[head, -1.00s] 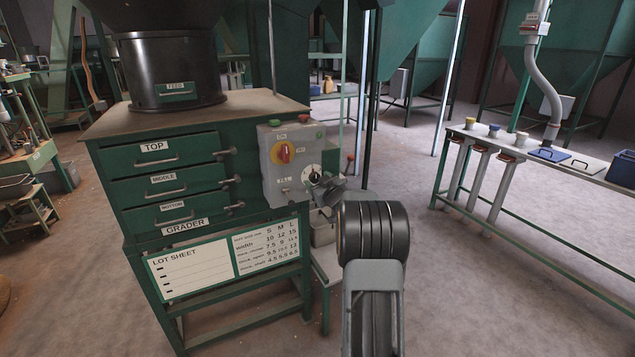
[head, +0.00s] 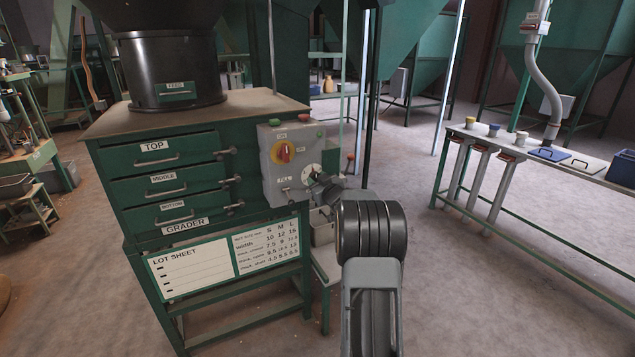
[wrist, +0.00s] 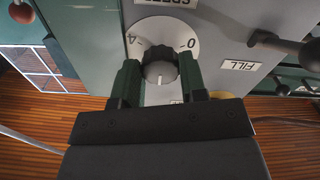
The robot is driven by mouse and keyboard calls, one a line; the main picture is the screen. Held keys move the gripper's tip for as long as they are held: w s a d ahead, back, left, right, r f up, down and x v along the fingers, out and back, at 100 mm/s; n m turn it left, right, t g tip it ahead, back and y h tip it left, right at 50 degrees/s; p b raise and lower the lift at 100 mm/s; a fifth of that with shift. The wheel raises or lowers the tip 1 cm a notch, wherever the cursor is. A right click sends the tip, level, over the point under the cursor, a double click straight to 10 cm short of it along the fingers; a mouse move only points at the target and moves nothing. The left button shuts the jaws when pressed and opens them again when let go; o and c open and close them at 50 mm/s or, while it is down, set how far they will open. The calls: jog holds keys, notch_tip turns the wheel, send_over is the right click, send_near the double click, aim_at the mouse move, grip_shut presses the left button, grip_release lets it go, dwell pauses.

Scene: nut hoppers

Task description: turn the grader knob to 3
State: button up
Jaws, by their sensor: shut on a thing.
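The grader knob (wrist: 160,66) is a dark ridged knob on a white round dial (wrist: 139,29) on a grey panel. The dial's 4 and 0 show upside down in the wrist view; its other numbers are hidden or too small to read. A pale line on the knob's near side points toward my gripper; I cannot tell its setting. My gripper (wrist: 159,82) is shut on the knob, with one dark green finger on each side. In the head view, the dial (head: 308,172) is partly covered by my gripper (head: 316,183).
The grey control box (head: 270,160) also carries a red and yellow switch (head: 284,152) and buttons on top. Green drawers (head: 165,185) stand left of it.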

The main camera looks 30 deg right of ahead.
jog(key=shift+r+p, duration=0.1)
jog(key=shift+p, duration=0.2)
jog(key=m+p, duration=0.4)
jog(key=m, duration=0.2)
jog(key=m+p, duration=0.3)
jog(key=m, duration=0.2)
jog(key=shift+a+m, duration=0.1)
jog(key=shift+m, duration=0.2)
dwell(0.5)
jog(key=o, duration=0.9)
jog(key=shift+o, duration=0.2)
